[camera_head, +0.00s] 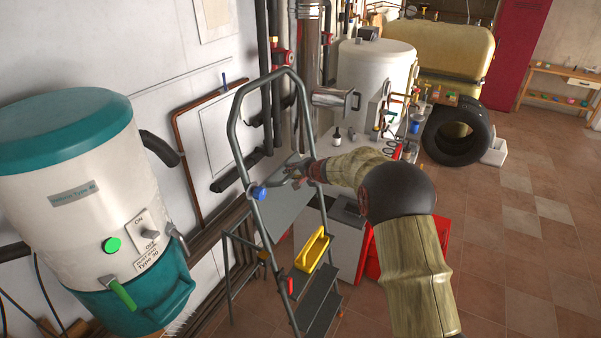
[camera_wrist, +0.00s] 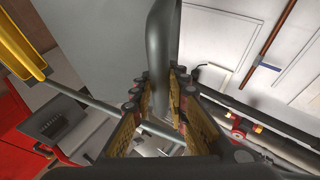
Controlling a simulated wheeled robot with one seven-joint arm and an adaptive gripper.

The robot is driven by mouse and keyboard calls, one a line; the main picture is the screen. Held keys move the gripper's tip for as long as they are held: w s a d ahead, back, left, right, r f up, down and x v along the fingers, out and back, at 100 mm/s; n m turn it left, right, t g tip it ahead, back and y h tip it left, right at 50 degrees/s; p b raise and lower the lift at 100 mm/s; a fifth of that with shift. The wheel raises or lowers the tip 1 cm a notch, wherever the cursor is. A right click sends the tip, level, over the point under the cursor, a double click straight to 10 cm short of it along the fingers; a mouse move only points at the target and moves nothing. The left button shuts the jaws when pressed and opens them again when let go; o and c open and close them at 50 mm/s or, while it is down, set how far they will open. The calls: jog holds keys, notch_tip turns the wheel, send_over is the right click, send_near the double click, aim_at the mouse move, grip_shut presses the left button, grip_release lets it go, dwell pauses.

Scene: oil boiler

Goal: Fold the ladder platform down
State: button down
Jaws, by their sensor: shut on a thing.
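The ladder (camera_head: 237,135) stands left of centre in the head view, with a grey tubular top loop and dark steps (camera_head: 318,300). A yellow part (camera_head: 313,250) sits above the steps; it also shows at the upper left of the wrist view (camera_wrist: 22,48). My gripper (camera_head: 290,176) is at the ladder's upper frame, below the top loop. In the wrist view my gripper (camera_wrist: 160,92) is shut on a grey ladder tube (camera_wrist: 163,45), which runs between its fingers. The fingers hide part of the tube.
A white and teal boiler tank (camera_head: 75,190) stands close on the left. Pipes line the wall behind the ladder. A red object (camera_head: 372,262) and a grey-white unit (camera_head: 345,238) are right behind the ladder. Tiled floor at right is clear.

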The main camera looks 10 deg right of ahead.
jog(key=shift+w+a+f, duration=0.2)
jog(key=shift+w+a, duration=0.4)
jog(key=shift+a, duration=0.3)
jog(key=c, duration=1.8)
grip_release()
jog(key=shift+o, duration=0.3)
jog(key=shift+r, duration=0.1)
jog(key=v, duration=1.1)
jog(key=shift+s+r, duration=0.15)
jog(key=shift+s, duration=0.2)
jog(key=shift+d, duration=0.15)
